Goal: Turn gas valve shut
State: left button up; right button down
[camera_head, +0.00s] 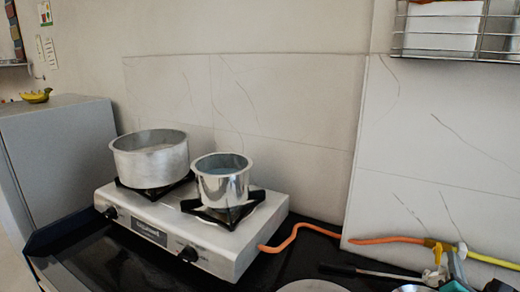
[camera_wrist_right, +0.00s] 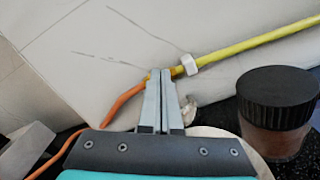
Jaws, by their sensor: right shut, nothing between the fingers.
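The gas valve (camera_head: 437,248) is a small yellow fitting at the right of the head view, where the orange hose (camera_head: 388,240) meets the yellow pipe (camera_head: 492,260). In the right wrist view the orange hose (camera_wrist_right: 122,101) and the yellow pipe (camera_wrist_right: 255,40) meet behind my fingertips, which hide most of the valve. My right gripper (camera_head: 455,262) is beside the valve, just right of it in the head view. In the wrist view its grey fingers (camera_wrist_right: 160,75) are together with nothing between them. I cannot tell whether they touch the valve. My left gripper is not in view.
A silver gas stove (camera_head: 165,245) carries a large pot (camera_head: 150,160) and a smaller pot (camera_head: 222,185). A dark-lidded jar (camera_wrist_right: 278,110) stands right of my fingers in the wrist view. A wire rack (camera_head: 455,40) hangs above. The tiled wall is close behind the hose.

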jog(key=shift+b+x, duration=0.45)
jog(key=shift+x, duration=1.45)
jog(key=shift+w+a+f+b, duration=0.1)
jog(key=shift+a+f+b, duration=0.1)
jog(key=shift+f+b, duration=0.4)
jog(key=shift+s+d+f, duration=0.2)
jog(key=shift+d+f, duration=0.05)
jog(key=shift+f, duration=0.15)
dwell(0.4)
jog(key=r+p+v, duration=0.1)
jog(key=p+v, duration=0.1)
jog(key=v, duration=0.4)
jog(key=shift+d, duration=0.25)
jog(key=shift+r, duration=0.15)
